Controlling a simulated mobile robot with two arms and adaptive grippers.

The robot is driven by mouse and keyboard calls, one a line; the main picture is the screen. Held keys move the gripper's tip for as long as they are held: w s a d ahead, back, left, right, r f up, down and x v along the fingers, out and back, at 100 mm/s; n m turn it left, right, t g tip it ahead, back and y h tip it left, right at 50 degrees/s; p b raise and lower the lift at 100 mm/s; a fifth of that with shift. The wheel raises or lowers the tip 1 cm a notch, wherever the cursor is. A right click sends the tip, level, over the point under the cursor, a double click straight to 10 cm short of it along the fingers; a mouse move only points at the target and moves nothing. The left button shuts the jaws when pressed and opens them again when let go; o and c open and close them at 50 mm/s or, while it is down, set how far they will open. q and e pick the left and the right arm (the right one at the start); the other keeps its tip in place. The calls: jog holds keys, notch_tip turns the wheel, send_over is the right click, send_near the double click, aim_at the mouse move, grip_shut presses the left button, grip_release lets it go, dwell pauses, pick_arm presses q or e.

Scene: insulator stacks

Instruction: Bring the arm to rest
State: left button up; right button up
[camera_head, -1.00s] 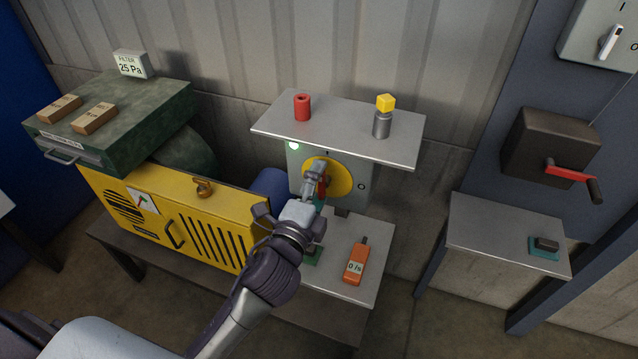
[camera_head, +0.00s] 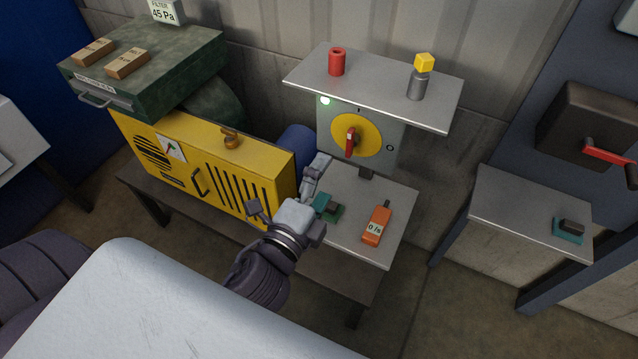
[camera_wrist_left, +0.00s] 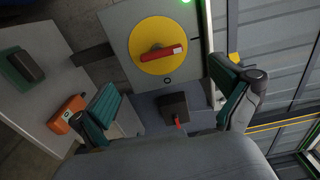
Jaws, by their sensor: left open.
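My left gripper (camera_head: 286,187) is open and empty. It is in front of the yellow machine's right end, below and left of the switch box. The switch has a yellow disc (camera_head: 371,131) with a red handle (camera_head: 351,142), which stands roughly upright, and a green light (camera_head: 325,100) is lit beside it. The gripper is apart from the handle. In the left wrist view the open fingers (camera_wrist_left: 165,88) frame a gap with nothing between them. The red handle (camera_wrist_left: 162,53) and yellow disc (camera_wrist_left: 143,66) show beyond them. My right gripper is not in view.
A yellow machine (camera_head: 218,175) stands left on the bench. The bench holds an orange meter (camera_head: 377,222) and a green block (camera_head: 328,208). A shelf (camera_head: 385,78) above carries a red cylinder (camera_head: 337,62) and a grey post (camera_head: 417,84). A small table (camera_head: 520,205) stands right.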

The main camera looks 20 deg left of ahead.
pick_arm(q)
jog(key=shift+s, duration=0.9)
jog(key=s+f+n+g, duration=0.2)
jog(key=f+g, duration=0.1)
jog(key=f, duration=1)
jog(key=s+f+n+g+b, duration=0.1)
jog(key=f+n+g, duration=0.15)
jog(key=f, duration=1.05)
jog(key=s+f+n+g, duration=0.2)
jog(key=f+g, duration=0.1)
jog(key=f, duration=1)
jog(key=s+a+f+n+g, duration=0.3)
jog(key=s+f+n+g, duration=0.1)
jog(key=s+f, duration=0.7)
jog(key=s+a+f+n+g+b, duration=0.1)
jog(key=s+a+f+n+g, duration=0.3)
jog(key=s+f, duration=0.7)
jog(key=s+n, duration=0.1)
jog(key=s, duration=0.3)
jog(key=shift+s+f+y, duration=0.3)
jog(key=shift+f, duration=0.1)
